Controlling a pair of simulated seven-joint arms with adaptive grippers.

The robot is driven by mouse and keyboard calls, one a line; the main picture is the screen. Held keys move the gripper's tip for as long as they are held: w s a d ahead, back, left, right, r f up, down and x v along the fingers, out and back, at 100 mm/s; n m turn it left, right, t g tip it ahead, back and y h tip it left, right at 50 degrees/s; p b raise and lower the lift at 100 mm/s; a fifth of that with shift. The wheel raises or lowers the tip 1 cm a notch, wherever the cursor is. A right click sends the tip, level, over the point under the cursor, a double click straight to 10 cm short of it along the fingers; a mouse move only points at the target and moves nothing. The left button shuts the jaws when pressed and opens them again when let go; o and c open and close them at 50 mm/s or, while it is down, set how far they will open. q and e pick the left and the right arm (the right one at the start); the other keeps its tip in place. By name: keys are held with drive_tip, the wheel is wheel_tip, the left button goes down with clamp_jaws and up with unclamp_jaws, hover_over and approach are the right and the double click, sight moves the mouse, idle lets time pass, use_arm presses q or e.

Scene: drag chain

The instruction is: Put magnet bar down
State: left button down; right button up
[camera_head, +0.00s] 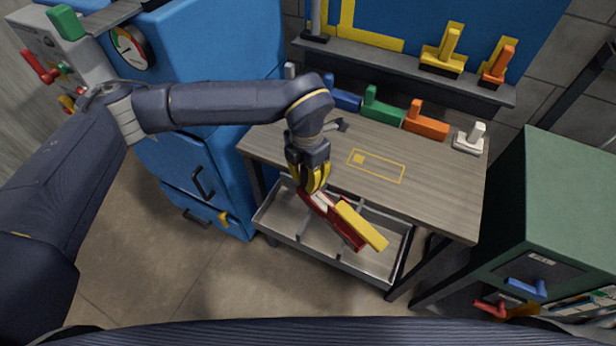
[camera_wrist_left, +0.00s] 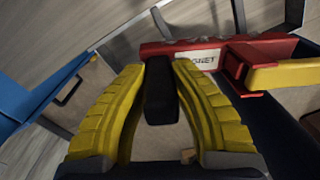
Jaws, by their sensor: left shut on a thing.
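The magnet bar (camera_head: 336,223) is a long red bar with a white label and a yellow length beside it. It hangs tilted at the table's front side, over the grey metal tray (camera_head: 282,234). Whether it touches the tray, I cannot tell. My left gripper (camera_head: 312,186), with yellow fingers, is shut at the bar's upper left end. In the left wrist view the red bar (camera_wrist_left: 197,55) lies beyond the fingertips, its label partly readable as "GNET". A dark piece stands between the fingers (camera_wrist_left: 166,70). My right gripper is not in view.
The wooden table (camera_head: 450,205) has a yellow rectangular outline (camera_head: 378,157) with free wood around it. Blue, green (camera_head: 382,108), orange (camera_head: 426,122) and white (camera_head: 469,138) blocks line its back. A blue cabinet (camera_head: 225,50) stands left, a green cabinet (camera_head: 570,190) right.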

use_arm(q)
drive_tip(key=shift+f, duration=0.5)
drive_tip(key=c, duration=1.2)
unclamp_jaws()
wheel_tip(320, 180, up, 13)
drive_tip(key=shift+w+a, duration=0.1)
drive_tip(key=shift+a, duration=0.05)
